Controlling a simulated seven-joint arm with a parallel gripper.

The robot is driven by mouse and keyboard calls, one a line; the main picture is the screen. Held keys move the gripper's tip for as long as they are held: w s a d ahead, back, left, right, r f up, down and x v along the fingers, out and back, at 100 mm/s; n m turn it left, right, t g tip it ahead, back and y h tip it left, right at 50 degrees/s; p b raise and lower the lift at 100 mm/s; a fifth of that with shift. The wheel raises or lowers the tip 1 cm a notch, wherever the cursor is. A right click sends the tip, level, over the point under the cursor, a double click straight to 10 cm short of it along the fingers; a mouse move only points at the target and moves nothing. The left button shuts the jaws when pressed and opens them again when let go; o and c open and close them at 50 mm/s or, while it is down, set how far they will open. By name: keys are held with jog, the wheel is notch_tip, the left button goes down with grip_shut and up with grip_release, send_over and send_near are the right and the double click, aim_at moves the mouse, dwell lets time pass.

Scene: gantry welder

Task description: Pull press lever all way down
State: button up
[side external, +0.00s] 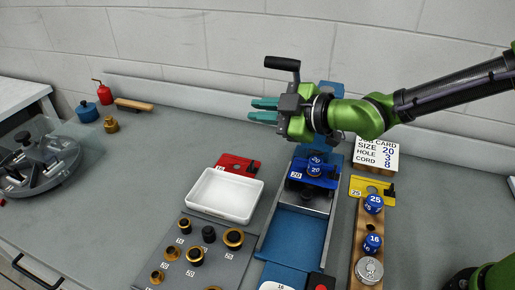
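The press lever, a black handle (282,63) on a thin dark stem, stands raised above and behind my gripper. My gripper (262,109) points left, with its two teal fingers apart and nothing visible between them. It is beside and below the handle; I cannot tell whether its body touches the stem. The press (328,89) is blue and mostly hidden behind my gripper and wrist. Below, a blue block marked 20 (314,183) sits on the press's blue and grey bed, with a blue ball marked 20 (315,170) at it.
A white tray (222,213) and a grey board (218,262) of brass dies lie left of the press. A wooden rack (364,247) with numbered balls stands right, before a job card (376,151). A round clear-lidded device (37,160) is far left. The left-middle bench is clear.

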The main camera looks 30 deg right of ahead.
jog(key=o, duration=0.6)
jog(key=shift+o, duration=0.2)
jog(key=v, duration=1.7)
jog(key=shift+d, duration=0.1)
